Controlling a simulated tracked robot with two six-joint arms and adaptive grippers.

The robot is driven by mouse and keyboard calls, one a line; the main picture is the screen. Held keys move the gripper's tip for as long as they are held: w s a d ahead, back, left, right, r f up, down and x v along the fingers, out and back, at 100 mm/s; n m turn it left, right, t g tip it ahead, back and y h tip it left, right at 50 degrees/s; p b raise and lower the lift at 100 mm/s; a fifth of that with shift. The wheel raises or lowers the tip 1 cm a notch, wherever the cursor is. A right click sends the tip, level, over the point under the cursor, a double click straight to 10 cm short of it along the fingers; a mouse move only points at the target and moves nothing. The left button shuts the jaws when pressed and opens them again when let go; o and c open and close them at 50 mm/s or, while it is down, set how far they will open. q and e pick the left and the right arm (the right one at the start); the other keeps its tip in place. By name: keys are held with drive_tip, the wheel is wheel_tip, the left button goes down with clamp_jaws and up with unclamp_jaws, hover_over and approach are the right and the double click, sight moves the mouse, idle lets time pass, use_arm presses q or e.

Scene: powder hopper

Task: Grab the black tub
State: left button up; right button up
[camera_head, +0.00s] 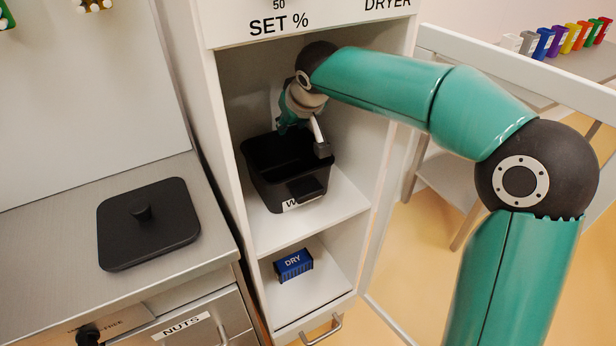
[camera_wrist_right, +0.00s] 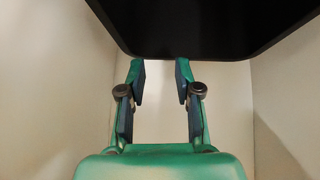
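The black tub (camera_head: 262,178) stands upright on the upper shelf of the white dryer cabinet, with a handle and a partly hidden white label on its front. My right arm reaches into the cabinet from the right, and my right gripper (camera_head: 304,134) is at the tub's top, partly hidden. In the right wrist view the right gripper (camera_wrist_right: 160,72) is open, with a clear gap between its fingers. The dark tub (camera_wrist_right: 200,25) fills the top of that view, close to the fingertips; I cannot tell whether they touch it. My left gripper is not in view.
The shelf (camera_head: 340,198) is enclosed by cabinet walls. A blue "DRY" block (camera_head: 293,264) sits on the compartment floor below. A black lid (camera_head: 148,222) with a knob lies on the metal counter at left. The cabinet's open door (camera_head: 510,68) is at right.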

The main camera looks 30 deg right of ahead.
sight(305, 131)
drive_tip(key=shift+w+d+f+n+g+h, duration=0.15)
drive_tip(key=shift+w+d+f+n, duration=0.15)
drive_tip(key=shift+d, duration=0.3)
drive_tip(key=shift+w+d+f+n+g+h, duration=0.2)
drive_tip(key=shift+w+d, duration=0.1)
drive_tip(key=shift+d, duration=0.25)
drive_tip(key=shift+s+d+f+g+p, duration=0.4)
drive_tip(key=shift+s+d+g, duration=0.2)
drive_tip(key=shift+g, duration=0.15)
drive_tip(key=s+g, duration=0.1)
drive_tip(key=s+g+y+p, duration=0.1)
drive_tip(key=s+f+m+g+y, duration=0.1)
drive_tip(key=g, duration=0.1)
drive_tip(key=shift+s+d+f+p, duration=0.1)
drive_tip(key=shift+s+d+p, duration=0.15)
drive_tip(key=shift+s+p, duration=0.1)
drive_tip(key=shift+s+a+f+g+y, duration=0.15)
drive_tip(key=shift+s+a+g+y, duration=0.1)
drive_tip(key=shift+s+g, duration=0.3)
drive_tip(key=shift+s+a+f+b, duration=0.1)
drive_tip(key=shift+s+f+b, duration=0.15)
drive_tip(key=shift+f, duration=0.55)
drive_tip(key=f, duration=0.2)
drive_tip(key=f+b, duration=0.1)
drive_tip(key=f, duration=0.2)
drive_tip(key=shift+w+f, duration=0.35)
